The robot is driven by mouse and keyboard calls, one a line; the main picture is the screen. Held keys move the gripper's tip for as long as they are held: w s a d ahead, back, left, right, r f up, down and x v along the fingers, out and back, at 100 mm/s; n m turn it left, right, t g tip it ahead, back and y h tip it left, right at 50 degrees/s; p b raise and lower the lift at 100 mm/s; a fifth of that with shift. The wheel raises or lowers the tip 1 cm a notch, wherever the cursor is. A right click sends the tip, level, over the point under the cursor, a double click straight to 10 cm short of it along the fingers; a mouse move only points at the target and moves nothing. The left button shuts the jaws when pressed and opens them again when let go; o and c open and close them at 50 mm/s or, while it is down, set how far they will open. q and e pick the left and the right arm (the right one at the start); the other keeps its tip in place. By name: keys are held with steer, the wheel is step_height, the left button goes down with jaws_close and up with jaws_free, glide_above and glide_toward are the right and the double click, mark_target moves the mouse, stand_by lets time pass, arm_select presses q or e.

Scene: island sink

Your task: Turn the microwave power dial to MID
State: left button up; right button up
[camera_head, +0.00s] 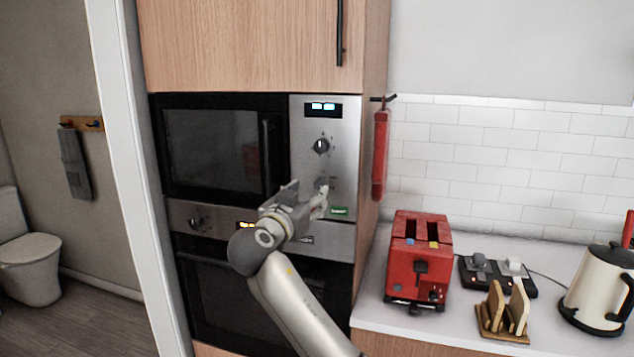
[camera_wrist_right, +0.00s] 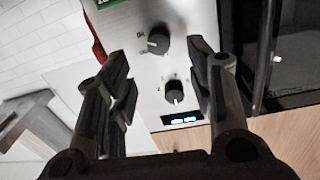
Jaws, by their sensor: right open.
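The microwave (camera_head: 222,150) is built into a wood-front cabinet, with a steel control panel (camera_head: 345,165) on its right side. In the right wrist view the panel appears turned over, with the lower dial (camera_wrist_right: 158,42) above the upper dial (camera_wrist_right: 174,95). Lettering beside the dials is too small to read surely. My right gripper (camera_head: 308,195) is open in front of the lower dial, its fingers (camera_wrist_right: 161,62) apart on either side of the dials, holding nothing. My left gripper is out of view.
An oven (camera_head: 260,290) sits below the microwave. A red toaster (camera_head: 418,260), wooden rack (camera_head: 503,312) and cream kettle (camera_head: 598,290) stand on the white counter. The microwave handle (camera_head: 267,155) is left of the panel.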

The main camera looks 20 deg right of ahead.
mark_target(319, 185)
steer(key=p+x, duration=0.2)
steer(key=x, duration=0.4)
steer(key=shift+d+r, duration=0.1)
steer(key=shift+r, duration=0.1)
steer(key=shift+w+d+f, duration=0.2)
steer(key=shift+w+d, duration=0.2)
steer(key=shift+w, duration=0.2)
steer(key=c, duration=1)
steer(key=shift+c, duration=0.2)
